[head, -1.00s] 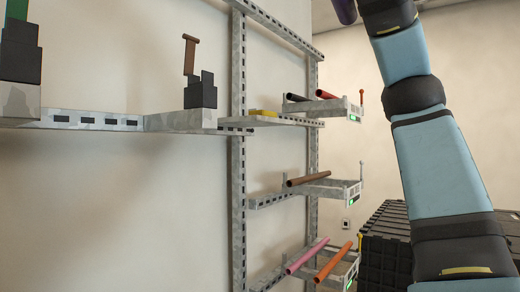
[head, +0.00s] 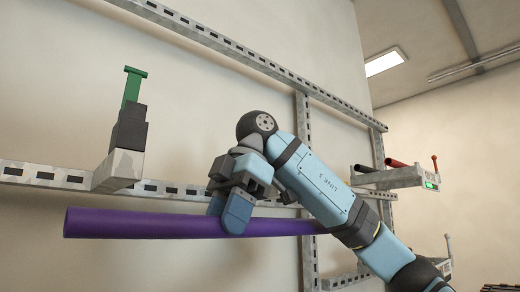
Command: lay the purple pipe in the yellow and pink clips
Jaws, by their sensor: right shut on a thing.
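The purple pipe (head: 130,223) lies nearly level across the lower middle of the head view, in front of the wall rail. My right gripper (head: 228,214) is shut on it near its middle, with the fingers pointing down. The pipe's right end passes near or behind my right forearm. No yellow or pink clip can be made out. My left gripper is out of view.
A dark block with a green upright piece (head: 132,88) sits on a bracket of the wall rail (head: 45,175), above the pipe's left part. A shelf (head: 400,178) with dark and red pipes stands at right. Space below the pipe looks clear.

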